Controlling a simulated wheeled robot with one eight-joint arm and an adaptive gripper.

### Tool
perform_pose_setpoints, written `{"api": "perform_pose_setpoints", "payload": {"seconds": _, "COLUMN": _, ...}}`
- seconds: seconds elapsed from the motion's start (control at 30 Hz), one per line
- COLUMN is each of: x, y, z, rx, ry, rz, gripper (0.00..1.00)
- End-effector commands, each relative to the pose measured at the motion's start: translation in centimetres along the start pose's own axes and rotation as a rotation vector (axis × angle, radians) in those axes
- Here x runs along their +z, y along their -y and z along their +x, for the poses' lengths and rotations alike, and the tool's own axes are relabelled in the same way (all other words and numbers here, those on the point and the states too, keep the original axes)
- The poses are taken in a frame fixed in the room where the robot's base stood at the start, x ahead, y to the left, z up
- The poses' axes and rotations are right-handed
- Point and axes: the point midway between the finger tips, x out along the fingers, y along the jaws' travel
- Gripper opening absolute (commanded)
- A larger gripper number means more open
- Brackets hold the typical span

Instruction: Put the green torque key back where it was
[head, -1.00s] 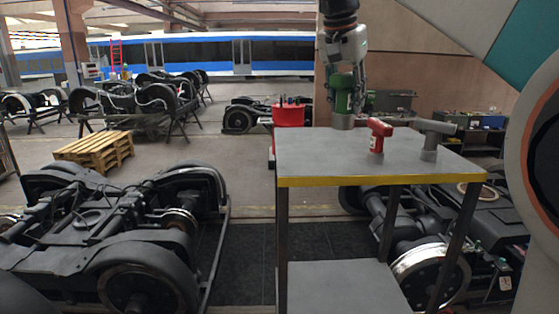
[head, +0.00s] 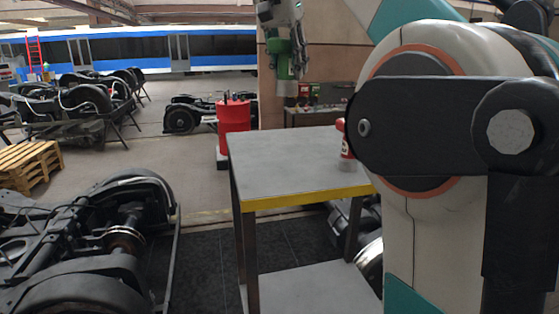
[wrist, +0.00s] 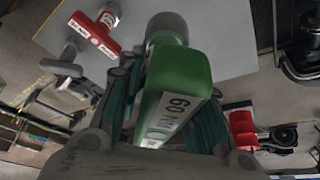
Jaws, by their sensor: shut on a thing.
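The green torque key (head: 284,66) is in my gripper (head: 285,50), high above the level of the table's far edge in the head view. A red key (head: 345,142) stands on the grey table (head: 280,155), partly hidden by my arm. In the wrist view the red key (wrist: 93,35) and a grey key (wrist: 64,66) show at upper left. My arm hides the grey key in the head view.
A red drum (head: 233,120) stands behind the table. Bogies (head: 95,240) lie at left, with a wooden pallet (head: 28,165) behind. The left part of the tabletop is clear. My arm blocks the right side of the head view.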

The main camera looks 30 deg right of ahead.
Motion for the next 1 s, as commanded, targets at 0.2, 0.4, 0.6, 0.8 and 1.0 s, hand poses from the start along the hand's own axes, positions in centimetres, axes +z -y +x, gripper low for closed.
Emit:
{"api": "perform_pose_setpoints", "payload": {"seconds": 0.2, "x": 1.5, "y": -0.1, "z": 3.4, "rx": 0.000, "ry": 0.000, "rz": 0.000, "gripper": 0.00}}
{"api": "perform_pose_setpoints", "payload": {"seconds": 0.4, "x": 3.0, "y": -0.1, "z": 7.1, "rx": 0.000, "ry": 0.000, "rz": -0.001, "gripper": 0.00}}
{"api": "perform_pose_setpoints", "payload": {"seconds": 0.6, "x": 4.6, "y": 0.0, "z": 10.9, "rx": 0.000, "ry": 0.000, "rz": -0.001, "gripper": 0.00}}
{"api": "perform_pose_setpoints", "payload": {"seconds": 0.8, "x": 5.7, "y": 0.0, "z": 13.7, "rx": 0.000, "ry": 0.000, "rz": -0.001, "gripper": 0.00}}
{"api": "perform_pose_setpoints", "payload": {"seconds": 1.0, "x": 6.2, "y": 0.0, "z": 14.9, "rx": 0.000, "ry": 0.000, "rz": -0.001, "gripper": 0.00}}
